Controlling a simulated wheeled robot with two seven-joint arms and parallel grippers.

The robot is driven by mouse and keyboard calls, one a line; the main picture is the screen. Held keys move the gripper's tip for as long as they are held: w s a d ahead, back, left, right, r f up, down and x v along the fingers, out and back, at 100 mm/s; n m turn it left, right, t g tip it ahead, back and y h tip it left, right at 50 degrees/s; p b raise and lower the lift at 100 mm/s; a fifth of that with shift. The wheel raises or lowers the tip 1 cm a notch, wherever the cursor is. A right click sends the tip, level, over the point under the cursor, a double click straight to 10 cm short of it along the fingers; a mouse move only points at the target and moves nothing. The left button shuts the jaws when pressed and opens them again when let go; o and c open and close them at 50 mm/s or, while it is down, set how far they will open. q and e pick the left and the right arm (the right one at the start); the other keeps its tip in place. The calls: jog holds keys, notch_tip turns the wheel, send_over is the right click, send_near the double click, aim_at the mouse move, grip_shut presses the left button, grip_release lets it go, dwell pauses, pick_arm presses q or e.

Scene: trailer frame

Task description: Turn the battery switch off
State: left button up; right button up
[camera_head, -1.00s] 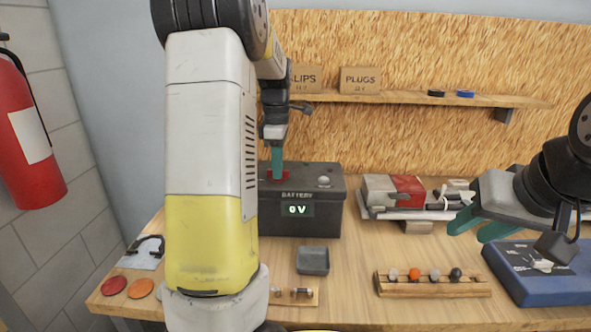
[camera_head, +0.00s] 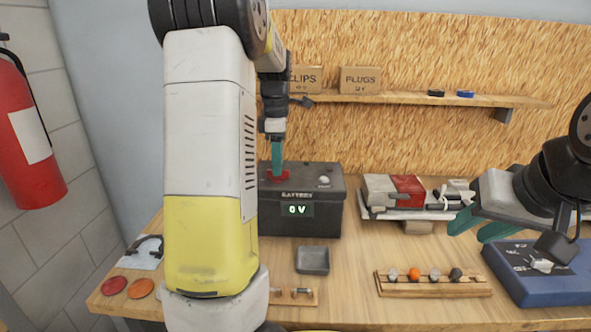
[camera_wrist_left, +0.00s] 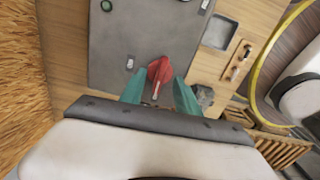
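The dark grey battery box (camera_head: 325,226) stands at the back of the bench, with a lit display (camera_head: 297,209) reading 0 V. Its red rotary switch (camera_head: 283,175) is on the top face and also shows in the left wrist view (camera_wrist_left: 160,70). My left gripper (camera_head: 277,170) points down at the switch. In the left wrist view its teal fingers (camera_wrist_left: 158,84) stand apart, one on each side of the red knob; I cannot tell whether they touch it. My right gripper (camera_head: 478,229) is open and empty at the right, above the bench.
A small grey tray (camera_head: 312,260) and a wooden rack with several coloured pegs (camera_head: 433,284) are in front of the battery. A blue box (camera_head: 540,280) is at the right. A grey and red device (camera_head: 405,190) stands beside the battery. A shelf (camera_head: 400,98) runs behind.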

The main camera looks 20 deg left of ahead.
pick_arm(q)
jog(key=shift+r, duration=2.15)
